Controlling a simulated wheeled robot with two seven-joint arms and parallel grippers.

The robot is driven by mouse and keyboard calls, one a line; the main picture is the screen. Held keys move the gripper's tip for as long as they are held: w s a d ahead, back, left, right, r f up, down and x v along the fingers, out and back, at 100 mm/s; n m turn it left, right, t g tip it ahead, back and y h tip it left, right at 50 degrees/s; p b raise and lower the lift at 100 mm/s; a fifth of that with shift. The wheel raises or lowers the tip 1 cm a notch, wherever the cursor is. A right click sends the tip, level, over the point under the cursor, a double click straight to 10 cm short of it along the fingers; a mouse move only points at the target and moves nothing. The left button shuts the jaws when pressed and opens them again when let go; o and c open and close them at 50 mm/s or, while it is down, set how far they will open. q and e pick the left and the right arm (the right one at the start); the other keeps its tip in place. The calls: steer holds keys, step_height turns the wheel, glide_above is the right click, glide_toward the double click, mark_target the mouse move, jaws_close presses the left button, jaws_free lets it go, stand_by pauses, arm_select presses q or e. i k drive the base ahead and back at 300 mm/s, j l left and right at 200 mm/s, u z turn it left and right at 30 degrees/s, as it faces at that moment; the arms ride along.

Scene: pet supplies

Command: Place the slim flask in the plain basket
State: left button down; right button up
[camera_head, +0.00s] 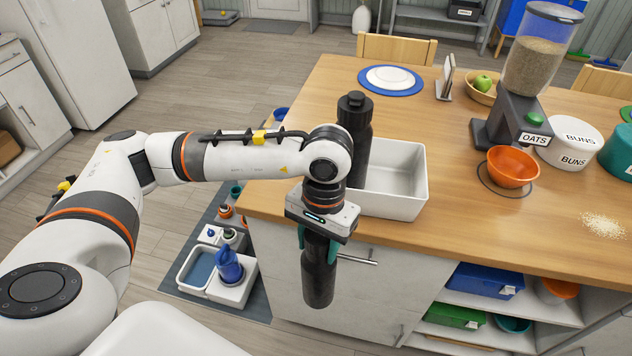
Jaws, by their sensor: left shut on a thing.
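My left gripper (318,243) is shut on a slim dark flask (318,278). The flask hangs below the gripper in front of the table's near side, below the tabletop; its upper part is hidden by the gripper. The plain white basket (413,205) stands on the tabletop near the front edge, just behind and right of the gripper. My right gripper is not in view.
Bare tabletop lies right of the basket. A cabinet handle (357,259) is beside the flask.

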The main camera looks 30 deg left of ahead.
mark_target(392, 192)
steer(key=i+l+u, duration=0.1)
steer(key=l+u, duration=0.15)
steer(key=u, duration=0.2)
steer(key=i+l+u, duration=0.1)
steer(key=l+u, duration=0.2)
steer(key=u, duration=0.15)
steer(key=l+u, duration=0.3)
steer(key=u, duration=0.15)
steer(key=l+u, duration=0.15)
steer(key=l, duration=0.55)
steer(key=k+l+u, duration=0.15)
steer(key=l, duration=0.5)
